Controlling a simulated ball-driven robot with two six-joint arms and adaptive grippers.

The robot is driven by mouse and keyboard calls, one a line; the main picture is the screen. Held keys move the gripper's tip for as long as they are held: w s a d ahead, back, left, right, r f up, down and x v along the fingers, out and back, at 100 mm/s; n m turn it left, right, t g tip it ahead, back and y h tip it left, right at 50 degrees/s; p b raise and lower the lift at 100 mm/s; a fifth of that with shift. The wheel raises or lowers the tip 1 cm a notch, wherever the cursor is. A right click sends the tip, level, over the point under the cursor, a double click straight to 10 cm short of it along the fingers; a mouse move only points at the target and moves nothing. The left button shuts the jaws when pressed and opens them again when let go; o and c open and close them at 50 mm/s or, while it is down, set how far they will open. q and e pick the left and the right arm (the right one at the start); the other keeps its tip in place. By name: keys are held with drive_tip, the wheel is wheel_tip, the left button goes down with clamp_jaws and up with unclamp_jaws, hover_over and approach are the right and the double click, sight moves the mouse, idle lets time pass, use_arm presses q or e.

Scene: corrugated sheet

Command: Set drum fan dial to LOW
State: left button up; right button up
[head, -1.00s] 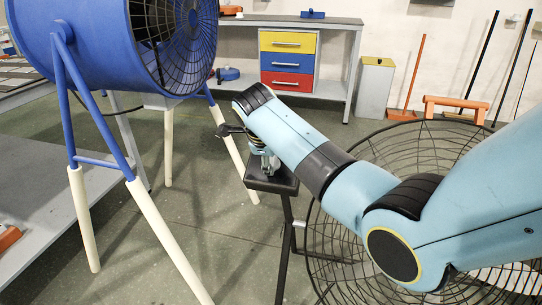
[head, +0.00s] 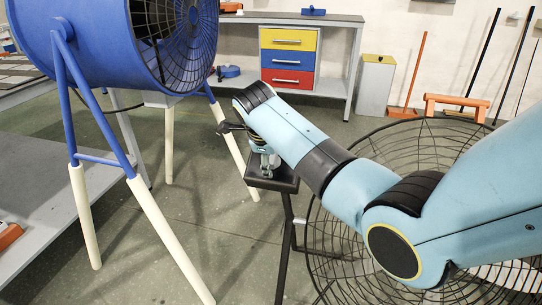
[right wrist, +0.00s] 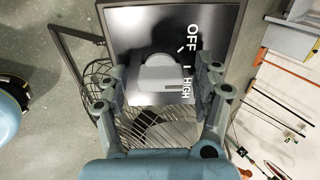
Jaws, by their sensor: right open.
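The dial (right wrist: 160,72) is a grey round knob with a raised grip bar, on a black panel (right wrist: 140,30). White OFF and HIGH lettering shows along the panel's right side; no LOW label can be read. My right gripper (right wrist: 162,82) is open, with one finger on each side of the dial; contact cannot be told. In the head view the right gripper (head: 262,158) points down at the black panel (head: 282,182) on a thin dark stand, and its arm hides the dial. A large blue drum fan (head: 95,45) stands at left on blue and white legs. My left gripper is out of view.
A black wire fan cage (head: 335,240) lies beside the stand, partly behind my arm. A workbench (head: 345,60) with yellow, blue and red drawers, a bin (head: 375,88) and an orange broom (head: 412,80) stand at the back. A grey shelf (head: 40,205) is at left.

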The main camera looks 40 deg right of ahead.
drive_tip(key=v, duration=1.2)
drive_tip(key=shift+s+f, duration=0.1)
drive_tip(key=shift+f, duration=0.05)
drive_tip(key=s+d+f+n+g+y+p, duration=0.1)
drive_tip(key=s+f+n+g, duration=0.25)
drive_tip(key=s+f, duration=1.05)
drive_tip(key=s+f+n+g+p, duration=0.15)
drive_tip(key=s+f+n, duration=0.25)
drive_tip(key=s+f, duration=0.95)
drive_tip(key=s+f+n+y, duration=0.1)
drive_tip(key=s+f+n, duration=0.5)
drive_tip(key=s, duration=0.3)
drive_tip(key=s+a+f+n+t+y, duration=0.1)
drive_tip(key=s+f+n, duration=0.4)
drive_tip(key=s+n, duration=0.2)
drive_tip(key=s+f+n, duration=0.6)
drive_tip(key=s+n, duration=0.1)
drive_tip(key=s, duration=0.4)
drive_tip(key=shift+f+n+t+y, duration=0.3)
drive_tip(key=shift+n+y, duration=0.05)
drive_tip(key=shift+y, duration=0.05)
drive_tip(key=shift+a, duration=0.15)
